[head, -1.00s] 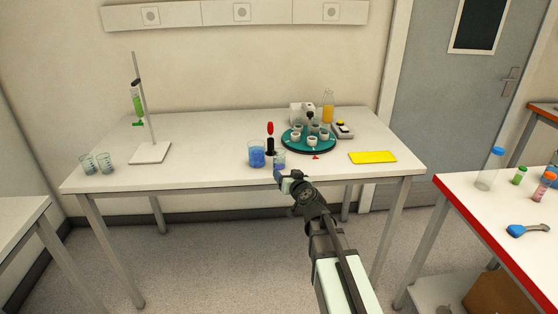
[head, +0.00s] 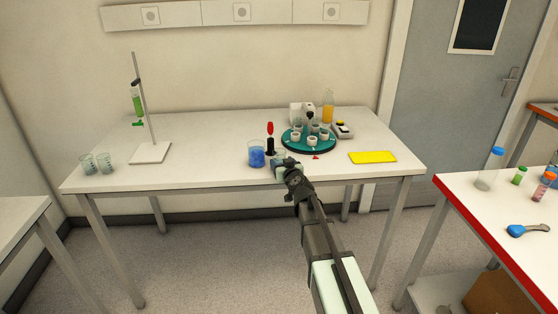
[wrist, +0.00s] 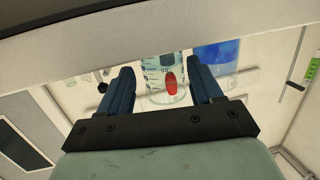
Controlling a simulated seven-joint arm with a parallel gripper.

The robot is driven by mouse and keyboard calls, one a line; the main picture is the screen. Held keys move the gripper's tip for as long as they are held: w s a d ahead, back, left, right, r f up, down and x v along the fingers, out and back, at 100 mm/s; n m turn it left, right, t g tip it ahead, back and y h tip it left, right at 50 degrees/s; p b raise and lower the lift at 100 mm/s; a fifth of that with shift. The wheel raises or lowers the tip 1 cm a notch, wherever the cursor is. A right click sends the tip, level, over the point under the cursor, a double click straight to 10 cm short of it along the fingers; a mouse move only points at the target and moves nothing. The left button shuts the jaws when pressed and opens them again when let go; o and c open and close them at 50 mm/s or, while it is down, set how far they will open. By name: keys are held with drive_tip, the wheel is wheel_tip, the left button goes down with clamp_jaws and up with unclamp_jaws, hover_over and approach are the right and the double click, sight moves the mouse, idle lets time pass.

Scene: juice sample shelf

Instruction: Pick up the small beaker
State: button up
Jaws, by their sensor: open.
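The small beaker is clear glass with graduation marks. In the wrist view the small beaker (wrist: 154,88) stands between the two dark blue fingers of my gripper (wrist: 164,76), with gaps to both sides. A red shape shows through its glass. In the head view the small beaker (head: 279,155) is at the front edge of the white table, mostly hidden behind my gripper (head: 282,164). The gripper is open, and I cannot tell how far the fingers reach along the glass.
A larger beaker of blue liquid (head: 256,156) stands close on the left. A red-topped black item (head: 270,140) is just behind. A teal round rack (head: 296,148) with several cups is behind right. A yellow block (head: 372,157) lies further right.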

sight(278, 158)
drive_tip(key=shift+x, duration=2.7)
drive_tip(key=shift+s+a+f, duration=0.1)
drive_tip(key=shift+a+f, duration=0.05)
drive_tip(key=shift+f, duration=0.05)
drive_tip(key=shift+c, duration=0.5)
drive_tip(key=c, duration=0.7)
drive_tip(key=shift+o, duration=0.2)
drive_tip(key=shift+r, duration=0.1)
wheel_tip(278, 158, up, 15)
